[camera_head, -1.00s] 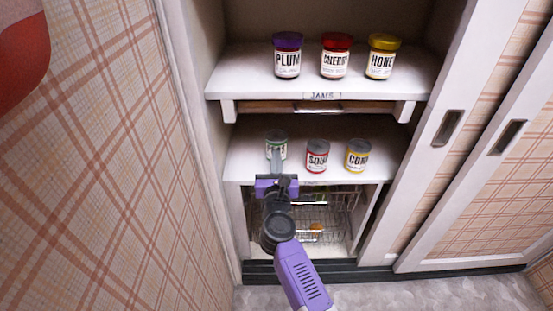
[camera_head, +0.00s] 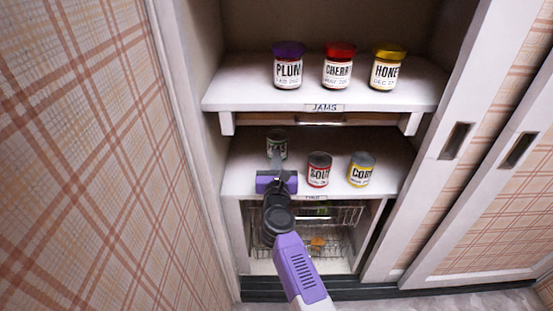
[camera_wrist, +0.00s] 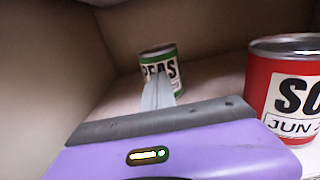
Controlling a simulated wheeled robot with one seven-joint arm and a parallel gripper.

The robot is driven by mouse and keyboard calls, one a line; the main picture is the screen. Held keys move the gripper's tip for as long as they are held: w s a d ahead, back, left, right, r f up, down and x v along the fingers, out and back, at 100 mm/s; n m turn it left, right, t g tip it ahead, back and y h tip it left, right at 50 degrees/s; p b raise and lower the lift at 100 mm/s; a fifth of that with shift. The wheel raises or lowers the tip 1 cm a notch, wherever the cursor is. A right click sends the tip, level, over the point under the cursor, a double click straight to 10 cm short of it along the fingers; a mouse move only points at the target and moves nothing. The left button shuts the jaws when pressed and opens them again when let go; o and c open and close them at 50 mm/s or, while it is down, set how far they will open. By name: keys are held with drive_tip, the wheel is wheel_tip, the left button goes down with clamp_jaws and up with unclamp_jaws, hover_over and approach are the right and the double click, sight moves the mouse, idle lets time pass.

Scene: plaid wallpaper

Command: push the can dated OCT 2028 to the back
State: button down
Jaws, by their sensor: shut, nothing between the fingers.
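The peas can (camera_head: 276,143), with a green and white label, stands at the left of the lower shelf, set farther back than the other two cans. It also shows in the wrist view (camera_wrist: 159,66), upright, its date not readable. My gripper (camera_head: 277,162) is shut and empty, its fingertips at the front of the peas can; in the wrist view the fingers (camera_wrist: 160,88) overlap its label, and contact is hard to confirm. The red soup can (camera_head: 319,169) stands to the right, its label in the wrist view (camera_wrist: 291,95) reading JUN. The yellow corn can (camera_head: 361,169) stands farther right.
The upper shelf (camera_head: 225,94), labelled JAMS, overhangs the lower shelf and holds plum, cherry and honey jars. The cabinet's left wall is close to the peas can. A wire basket (camera_head: 335,215) is below. Sliding doors stand at the right.

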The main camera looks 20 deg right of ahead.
drive_tip(key=p+v, duration=0.3)
drive_tip(key=v, duration=0.4)
drive_tip(key=shift+s+a, duration=0.1)
drive_tip(key=shift+s, duration=0.25)
drive_tip(key=shift+s, duration=0.1)
